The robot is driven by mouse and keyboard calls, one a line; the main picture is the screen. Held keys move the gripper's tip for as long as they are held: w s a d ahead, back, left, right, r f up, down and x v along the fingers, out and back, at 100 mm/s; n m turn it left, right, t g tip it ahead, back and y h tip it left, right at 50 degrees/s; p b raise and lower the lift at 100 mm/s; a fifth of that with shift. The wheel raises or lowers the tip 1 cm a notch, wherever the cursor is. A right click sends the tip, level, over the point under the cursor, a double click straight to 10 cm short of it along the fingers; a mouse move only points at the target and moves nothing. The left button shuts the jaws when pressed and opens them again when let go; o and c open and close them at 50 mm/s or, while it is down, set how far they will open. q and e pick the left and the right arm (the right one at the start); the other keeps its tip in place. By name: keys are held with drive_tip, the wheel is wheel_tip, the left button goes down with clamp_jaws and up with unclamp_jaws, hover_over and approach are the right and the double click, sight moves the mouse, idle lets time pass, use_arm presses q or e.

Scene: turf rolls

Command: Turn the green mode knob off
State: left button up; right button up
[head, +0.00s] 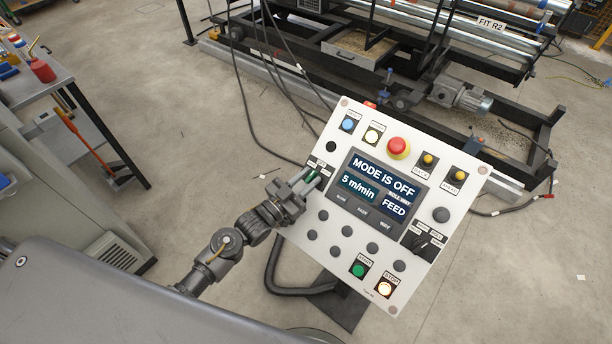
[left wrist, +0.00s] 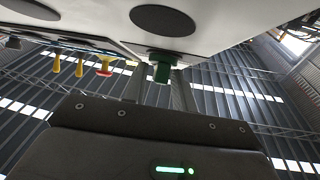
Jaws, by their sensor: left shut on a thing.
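The green mode knob (left wrist: 161,70) sits between the two fingers of my left gripper (left wrist: 160,90) in the left wrist view. In the head view my left gripper (head: 308,180) is at the left edge of the white control panel (head: 300,228), shut on the knob, which it mostly hides. The panel's screen (head: 385,188) reads "MODE IS OFF", "5 m/min" and "FEED". The knob's exact angle and much of its label are hidden by the fingers. My right gripper is not in view.
The panel also bears a red emergency button (head: 398,146), a black selector (head: 422,242), a green start button (head: 359,269) and a lit stop button (head: 385,287). A machine with rollers (head: 420,20) stands behind. A workbench (head: 38,85) with a red can is at left.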

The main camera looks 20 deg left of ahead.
use_arm(q)
drive_tip(key=shift+n+t+y, duration=0.5)
drive_tip(key=shift+n+y, duration=0.5)
drive_tip(key=shift+n, duration=0.3)
drive_tip(key=shift+c, duration=0.2)
drive_tip(key=o, duration=0.7)
drive_tip(key=shift+s, duration=0.1)
drive_tip(key=shift+b+v, duration=1.3)
drive_tip(key=shift+v, duration=4.05)
drive_tip(key=shift+d+f, duration=0.1)
drive_tip(key=shift+d, duration=0.1)
